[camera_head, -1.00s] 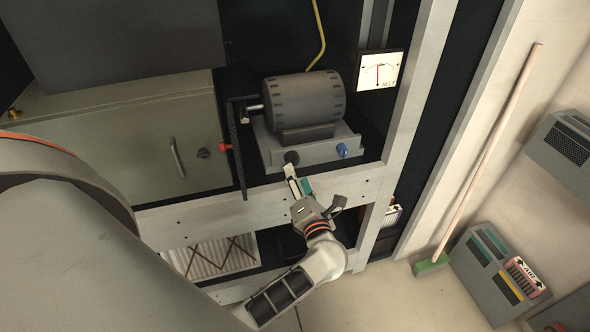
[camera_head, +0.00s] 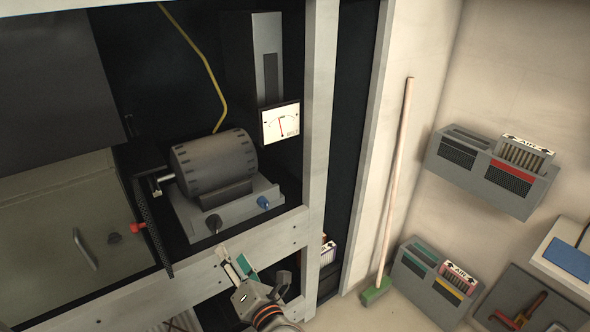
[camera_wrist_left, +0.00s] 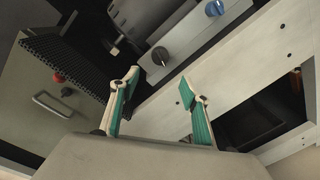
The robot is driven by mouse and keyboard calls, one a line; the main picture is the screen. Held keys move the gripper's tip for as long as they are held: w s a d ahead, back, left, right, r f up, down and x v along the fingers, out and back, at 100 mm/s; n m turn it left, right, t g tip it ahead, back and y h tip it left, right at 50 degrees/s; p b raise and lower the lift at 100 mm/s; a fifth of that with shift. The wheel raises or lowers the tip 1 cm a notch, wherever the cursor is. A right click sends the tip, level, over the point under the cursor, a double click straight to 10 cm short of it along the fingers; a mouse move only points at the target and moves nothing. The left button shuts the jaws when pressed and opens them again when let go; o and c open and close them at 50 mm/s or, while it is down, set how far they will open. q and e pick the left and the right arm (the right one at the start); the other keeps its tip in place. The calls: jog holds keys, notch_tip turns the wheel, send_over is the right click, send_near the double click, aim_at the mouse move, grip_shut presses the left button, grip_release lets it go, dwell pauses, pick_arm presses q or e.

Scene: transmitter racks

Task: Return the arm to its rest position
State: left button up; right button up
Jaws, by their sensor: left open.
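My left gripper (camera_head: 233,257) is in the lower middle of the head view, in front of the rack's pale crossbar (camera_head: 190,278). Its two green-padded fingers stand apart with nothing between them, as the left wrist view also shows (camera_wrist_left: 160,84). The black knob (camera_head: 214,223) on the motor's grey base is just beyond the fingertips, with a gap between. In the wrist view this knob (camera_wrist_left: 160,56) is ahead of the fingers, and a blue knob (camera_wrist_left: 214,8) is to its upper right. My right gripper is not in view.
The grey motor (camera_head: 214,163) stands on the rack shelf, beside a black perforated strip (camera_head: 150,222) and a red knob (camera_head: 138,227). A gauge (camera_head: 280,124) hangs at its right. A broom (camera_head: 395,190) leans right of the rack; wall bins (camera_head: 490,175) are farther right.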

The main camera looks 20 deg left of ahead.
pick_arm(q)
jog(key=s+d+r+m+t+h, duration=0.15)
jog(key=d+m+t+h, duration=0.25)
jog(key=m, duration=0.5)
jog(key=w+d+r+m+t+h, duration=0.1)
jog(key=d+r+m+t+h, duration=0.15)
jog(key=m+t+h, duration=0.45)
jog(key=s+d+f+m+g+h, duration=0.3)
jog(key=d+f+m, duration=0.25)
jog(key=m, duration=0.45)
jog(key=s+a+f+m+g, duration=0.2)
jog(key=s+f+m+g, duration=0.2)
jog(key=s+f+m, duration=0.2)
jog(key=s+a+f+m+g+h, duration=0.1)
jog(key=s+f+m+g, duration=0.4)
jog(key=f, duration=0.6)
jog(key=shift+s+a+f+m+h, duration=0.3)
jog(key=shift+s+a+m, duration=0.4)
jog(key=shift+m, duration=0.3)
jog(key=shift+o, duration=0.2)
jog(key=shift+d, duration=0.1)
